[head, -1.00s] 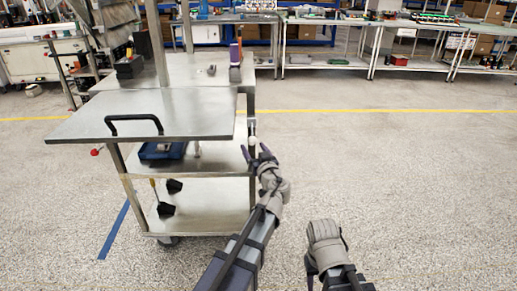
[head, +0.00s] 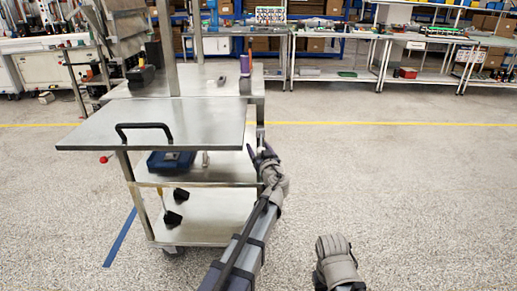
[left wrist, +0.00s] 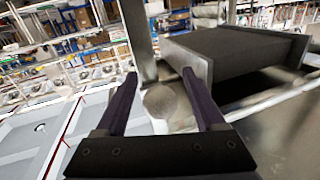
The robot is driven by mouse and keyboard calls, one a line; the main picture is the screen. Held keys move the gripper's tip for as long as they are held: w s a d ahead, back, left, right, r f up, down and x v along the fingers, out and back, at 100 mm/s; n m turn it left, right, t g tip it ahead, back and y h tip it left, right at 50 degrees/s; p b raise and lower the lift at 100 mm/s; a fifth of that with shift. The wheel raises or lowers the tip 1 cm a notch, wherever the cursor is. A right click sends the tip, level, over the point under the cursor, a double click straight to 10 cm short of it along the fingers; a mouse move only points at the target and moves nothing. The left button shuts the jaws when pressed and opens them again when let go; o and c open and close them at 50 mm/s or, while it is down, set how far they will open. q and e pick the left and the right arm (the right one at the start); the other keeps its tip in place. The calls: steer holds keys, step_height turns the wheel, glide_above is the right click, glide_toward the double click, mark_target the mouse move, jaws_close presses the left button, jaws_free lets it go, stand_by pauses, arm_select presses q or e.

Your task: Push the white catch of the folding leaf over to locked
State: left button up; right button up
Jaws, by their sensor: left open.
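The white catch (head: 260,151) is small and partly hidden by my left gripper (head: 263,156), at the leaf's right side. In the left wrist view the catch's pale round knob (left wrist: 160,102) shows between the two dark fingers of my left gripper (left wrist: 158,76). These fingers are apart; I cannot tell whether one touches the knob. My right gripper (head: 322,280) is low in the head view, away from the cart, its fingers mostly hidden.
The cart's lower shelf (head: 215,215) and middle shelf are below the leaf, with a blue item (head: 171,161) on the middle one. A red knob (head: 104,159) shows at the cart's left. Workbenches (head: 420,38) stand at the back.

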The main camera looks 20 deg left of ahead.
arm_select(q)
steer(key=shift+w, duration=0.1)
jaws_close()
stand_by(0.5)
stand_by(0.9)
